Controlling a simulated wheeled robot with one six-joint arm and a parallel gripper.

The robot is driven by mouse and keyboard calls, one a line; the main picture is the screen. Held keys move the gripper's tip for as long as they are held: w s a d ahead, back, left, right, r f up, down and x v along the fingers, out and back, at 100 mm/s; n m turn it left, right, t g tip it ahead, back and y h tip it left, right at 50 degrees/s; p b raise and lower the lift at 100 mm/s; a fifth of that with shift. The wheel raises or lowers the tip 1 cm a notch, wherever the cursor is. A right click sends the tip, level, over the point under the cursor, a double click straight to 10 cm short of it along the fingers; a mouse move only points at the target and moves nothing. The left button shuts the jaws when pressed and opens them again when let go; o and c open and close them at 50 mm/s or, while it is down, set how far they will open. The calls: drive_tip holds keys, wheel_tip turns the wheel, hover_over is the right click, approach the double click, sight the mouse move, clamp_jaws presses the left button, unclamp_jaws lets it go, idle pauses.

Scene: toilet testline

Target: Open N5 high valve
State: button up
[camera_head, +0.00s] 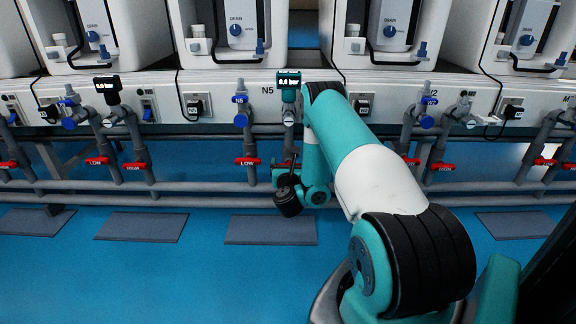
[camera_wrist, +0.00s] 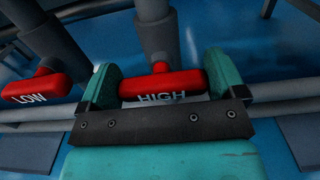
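The red valve handle marked HIGH (camera_wrist: 162,87) lies crosswise in the wrist view, on a grey pipe. My gripper (camera_wrist: 164,76) has its two teal fingers spread, one at each end of this handle. The fingers stand wide apart with the handle between them; whether they touch its ends I cannot tell. In the head view, my gripper (camera_head: 287,182) is down at the pipes under the N5 label (camera_head: 267,91). My arm hides most of the HIGH handle there, and only a bit of red shows.
A red handle marked LOW (camera_wrist: 37,87) is just left of my gripper; in the head view the N5 LOW handle (camera_head: 247,161) shows too. Horizontal grey pipes (camera_head: 200,187) run behind and below. Grey mats (camera_head: 270,229) lie on the open blue floor (camera_head: 180,280).

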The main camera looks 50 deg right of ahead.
drive_tip(key=shift+r+n+p, duration=0.1)
drive_tip(key=shift+n+p, duration=0.3)
drive_tip(key=shift+p, duration=0.1)
drive_tip(key=shift+c, duration=0.2)
drive_tip(key=shift+a+n+p, duration=0.1)
drive_tip(key=shift+n+p, duration=0.5)
drive_tip(key=shift+p, duration=0.1)
drive_tip(key=shift+w+n+p, duration=0.1)
drive_tip(key=shift+n+p, duration=1)
drive_tip(key=shift+n, duration=0.1)
drive_tip(key=n, duration=0.2)
drive_tip(key=n+p, duration=0.2)
drive_tip(key=n, duration=0.1)
drive_tip(key=shift+w+a+f+n, duration=0.1)
drive_tip(key=shift+a+f+n, duration=0.05)
drive_tip(key=shift+f+n, duration=0.15)
drive_tip(key=n, duration=0.4)
drive_tip(key=shift+w+a+f, duration=0.1)
drive_tip(key=shift+f, duration=0.05)
drive_tip(key=shift+f+n, duration=0.15)
drive_tip(key=shift+n, duration=1.85)
drive_tip(key=o, duration=0.6)
drive_tip(key=shift+o, duration=0.2)
